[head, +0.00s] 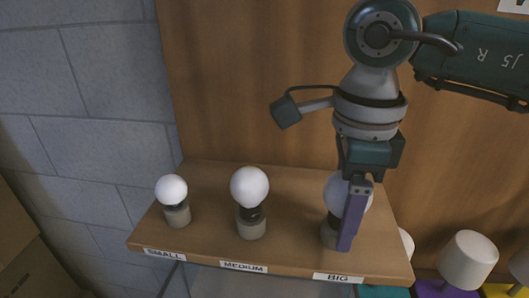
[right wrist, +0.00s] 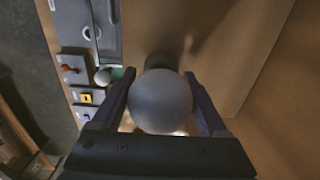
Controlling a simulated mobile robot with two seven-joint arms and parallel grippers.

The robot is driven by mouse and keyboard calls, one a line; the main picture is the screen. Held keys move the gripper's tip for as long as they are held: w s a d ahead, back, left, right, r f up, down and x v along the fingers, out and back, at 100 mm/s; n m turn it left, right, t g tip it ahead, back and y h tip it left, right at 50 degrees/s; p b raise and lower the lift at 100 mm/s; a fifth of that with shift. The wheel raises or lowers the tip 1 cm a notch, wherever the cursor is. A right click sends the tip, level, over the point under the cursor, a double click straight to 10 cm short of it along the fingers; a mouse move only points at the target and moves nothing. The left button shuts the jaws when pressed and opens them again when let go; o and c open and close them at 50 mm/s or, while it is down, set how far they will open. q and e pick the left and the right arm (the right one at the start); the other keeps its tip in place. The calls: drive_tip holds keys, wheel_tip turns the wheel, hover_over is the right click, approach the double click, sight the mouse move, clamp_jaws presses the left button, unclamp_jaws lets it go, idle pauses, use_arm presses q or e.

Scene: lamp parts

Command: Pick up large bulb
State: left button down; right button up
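The large bulb is a white globe (head: 335,186) in a dark holder (head: 329,236) above the BIG label. My right gripper (head: 349,240) points down at it, and one purple finger passes in front of the globe. In the right wrist view the globe (right wrist: 160,101) sits between the two fingers, with a thin gap showing at the left. The fingers are spread around it; whether either one touches it is hard to see. The lower part of the globe is partly hidden by the finger. My left gripper is not in view.
A medium bulb (head: 249,187) and a small bulb (head: 171,189) stand upright in holders to the left on the wooden shelf (head: 290,263). A wooden panel (head: 250,80) rises behind. White rounded parts (head: 467,260) stand lower at the right.

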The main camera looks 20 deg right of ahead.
drive_tip(key=c, duration=0.7)
drive_tip(key=shift+r, duration=0.1)
